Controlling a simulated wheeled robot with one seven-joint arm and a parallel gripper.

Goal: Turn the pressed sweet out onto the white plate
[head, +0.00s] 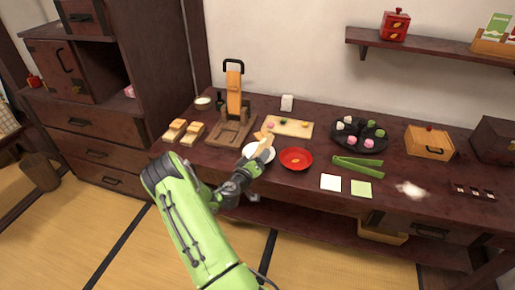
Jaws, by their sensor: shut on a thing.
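My gripper (256,160) is at the front of the white plate (250,148), shut on a small light wooden piece (266,142) that looks like a sweet mould. The piece is tilted and is over or against the plate; I cannot tell if it touches. My gripper and the piece cover part of the plate. I cannot make out the pressed sweet; it may be hidden in the wooden piece.
A red dish (296,159) stands close right of the plate. A wooden press stand (231,130) and small wooden blocks (190,132) are to the left. A board with sweets (300,129) lies behind.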

